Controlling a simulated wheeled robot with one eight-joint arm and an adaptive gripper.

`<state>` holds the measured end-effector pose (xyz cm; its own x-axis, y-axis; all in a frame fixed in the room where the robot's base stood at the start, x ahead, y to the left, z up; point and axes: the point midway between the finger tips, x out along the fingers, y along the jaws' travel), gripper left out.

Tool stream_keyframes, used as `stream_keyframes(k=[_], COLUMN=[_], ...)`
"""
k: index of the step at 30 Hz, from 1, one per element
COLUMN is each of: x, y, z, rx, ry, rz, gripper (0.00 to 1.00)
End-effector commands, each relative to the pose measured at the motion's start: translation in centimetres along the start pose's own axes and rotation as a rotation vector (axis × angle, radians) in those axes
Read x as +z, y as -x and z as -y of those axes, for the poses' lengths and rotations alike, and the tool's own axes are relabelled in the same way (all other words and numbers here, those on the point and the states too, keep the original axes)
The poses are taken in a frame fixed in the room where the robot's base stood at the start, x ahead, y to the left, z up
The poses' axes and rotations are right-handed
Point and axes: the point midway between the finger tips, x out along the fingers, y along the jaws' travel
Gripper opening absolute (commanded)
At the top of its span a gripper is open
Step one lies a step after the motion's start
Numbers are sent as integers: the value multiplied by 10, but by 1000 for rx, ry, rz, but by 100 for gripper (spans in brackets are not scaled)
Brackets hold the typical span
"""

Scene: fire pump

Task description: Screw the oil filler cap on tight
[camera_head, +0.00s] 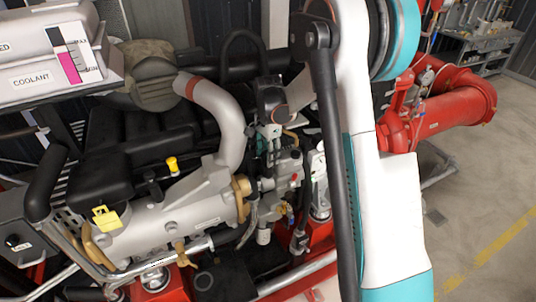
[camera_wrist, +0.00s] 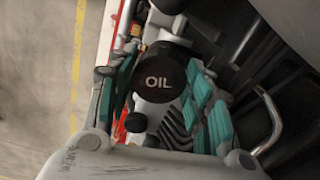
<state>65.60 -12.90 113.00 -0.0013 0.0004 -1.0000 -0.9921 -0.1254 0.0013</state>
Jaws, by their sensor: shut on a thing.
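The oil filler cap (camera_wrist: 158,72) is round and black, with white "OIL" lettering that reads upright in the wrist view. My gripper (camera_wrist: 160,92) has its teal-padded fingers on the left and right sides of the cap, shut on it. The cap's underside and the filler neck are hidden beneath it, so I cannot tell how far it is seated. In the head view my gripper (camera_head: 266,138) is small and partly hidden among the engine parts, and I cannot make out the cap there.
The grey engine (camera_head: 190,210) has a yellow T-handle (camera_head: 105,217) and a yellow cap (camera_head: 172,164) at left. A silver curved pipe (camera_head: 228,125) rises left of my gripper. A coolant tank (camera_head: 40,58) stands upper left.

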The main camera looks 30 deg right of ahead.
Motion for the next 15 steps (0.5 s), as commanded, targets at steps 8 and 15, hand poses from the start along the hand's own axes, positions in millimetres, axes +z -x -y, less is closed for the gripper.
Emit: stream_keyframes(k=[8,15], x=[-1,1], y=[3,2], z=[3,5], rx=[0,-5], ry=[-170,-168], rz=[0,1], gripper=[82,85])
